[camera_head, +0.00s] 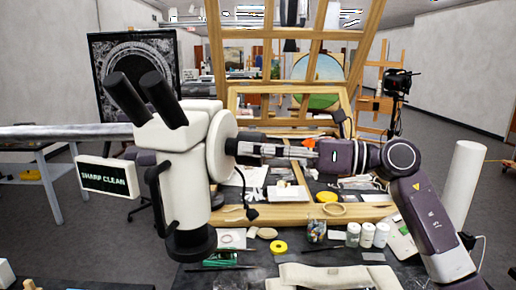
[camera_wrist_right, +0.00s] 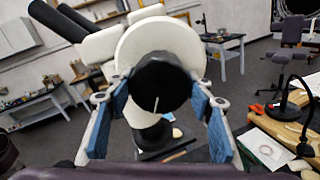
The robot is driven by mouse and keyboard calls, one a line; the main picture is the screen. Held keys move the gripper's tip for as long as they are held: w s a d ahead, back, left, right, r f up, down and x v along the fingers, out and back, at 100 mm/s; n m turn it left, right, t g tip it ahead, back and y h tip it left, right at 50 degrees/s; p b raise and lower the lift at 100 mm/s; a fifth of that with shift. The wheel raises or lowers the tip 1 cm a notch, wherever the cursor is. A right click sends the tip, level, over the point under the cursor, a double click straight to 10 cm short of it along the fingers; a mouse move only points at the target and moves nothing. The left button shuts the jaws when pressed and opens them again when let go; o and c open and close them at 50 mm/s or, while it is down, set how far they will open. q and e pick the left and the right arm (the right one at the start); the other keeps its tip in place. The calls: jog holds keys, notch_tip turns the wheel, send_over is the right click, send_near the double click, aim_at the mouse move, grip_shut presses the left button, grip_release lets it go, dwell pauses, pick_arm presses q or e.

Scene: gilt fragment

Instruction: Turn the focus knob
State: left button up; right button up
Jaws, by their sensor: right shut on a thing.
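A white microscope (camera_head: 178,148) with two black eyepieces stands at the left of the workbench. A big white disc (camera_head: 219,146) is on its right side, and the black focus knob (camera_wrist_right: 160,78) sticks out from the disc's middle. A white line on the knob's face points almost straight down in the right wrist view. My right gripper (camera_head: 236,148) reaches in from the right and is shut on the knob, with its blue-padded fingers (camera_wrist_right: 160,92) on either side. In the head view the knob is mostly hidden by the fingers. A small screen (camera_head: 107,178) reads "SHARP CLEAN". My left gripper does not show.
A wooden easel frame (camera_head: 290,95) stands behind the bench. A white cylinder (camera_head: 463,185) stands at the right.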

jog(key=o, duration=1.2)
jog(key=shift+c, duration=0.2)
jog(key=v, duration=1.2)
dwell(0.8)
